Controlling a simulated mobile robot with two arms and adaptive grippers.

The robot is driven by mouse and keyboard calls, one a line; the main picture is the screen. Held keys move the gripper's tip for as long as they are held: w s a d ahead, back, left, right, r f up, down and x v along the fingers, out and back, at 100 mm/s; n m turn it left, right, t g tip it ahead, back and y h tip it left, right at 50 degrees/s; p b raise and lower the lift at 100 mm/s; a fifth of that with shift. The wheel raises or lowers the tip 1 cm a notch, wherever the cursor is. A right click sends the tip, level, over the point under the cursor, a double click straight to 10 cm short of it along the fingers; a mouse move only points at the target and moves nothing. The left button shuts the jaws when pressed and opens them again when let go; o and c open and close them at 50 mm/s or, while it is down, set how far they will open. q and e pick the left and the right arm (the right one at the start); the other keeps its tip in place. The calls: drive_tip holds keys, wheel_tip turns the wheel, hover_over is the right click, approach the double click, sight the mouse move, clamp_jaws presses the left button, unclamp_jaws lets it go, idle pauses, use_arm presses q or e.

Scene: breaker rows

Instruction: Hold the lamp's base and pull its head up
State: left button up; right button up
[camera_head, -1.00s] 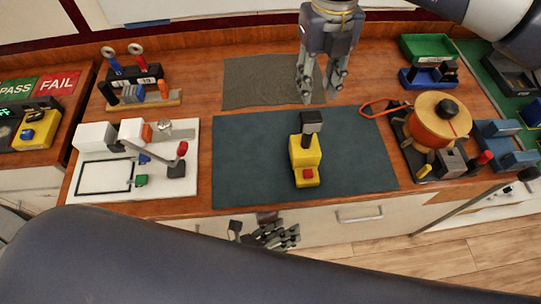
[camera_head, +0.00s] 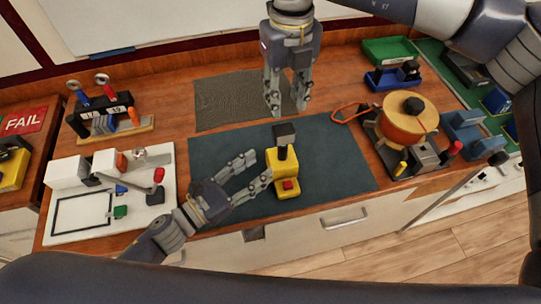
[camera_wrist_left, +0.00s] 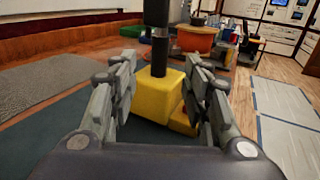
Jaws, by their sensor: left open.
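The lamp stands upright on the dark mat (camera_head: 340,165). It has a yellow base (camera_head: 273,157), a red button (camera_head: 289,185) on its front, a black post and a dark square head (camera_head: 284,131). My left gripper (camera_head: 262,166) is open at the left side of the base, fingertips close to it. In the left wrist view the yellow base (camera_wrist_left: 157,95) shows between the spread fingers (camera_wrist_left: 158,82), with the black post (camera_wrist_left: 157,40) rising out of frame. Contact cannot be told. My right gripper (camera_head: 288,108) is open and empty, above and behind the lamp head.
A white board (camera_head: 85,205) with a lever is at left, below a rack of tools (camera_head: 105,115). An orange spool (camera_head: 405,120) stands at right, near green (camera_head: 390,50) and blue trays. A grey mat (camera_head: 225,100) lies behind. The dark mat is otherwise clear.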

sight(279, 153)
use_arm(q)
drive_tip(key=x, duration=0.9)
drive_tip(key=shift+w+d+f, duration=0.1)
drive_tip(key=shift+w, duration=0.05)
use_arm(e)
drive_tip(key=shift+w, duration=0.1)
use_arm(q)
drive_tip(key=shift+c, duration=0.6)
clamp_jaws()
use_arm(e)
drive_tip(key=o, duration=0.4)
drive_tip(key=shift+c, duration=0.2)
wheel_tip(279, 153, down, 11)
drive_tip(key=n, duration=1.6)
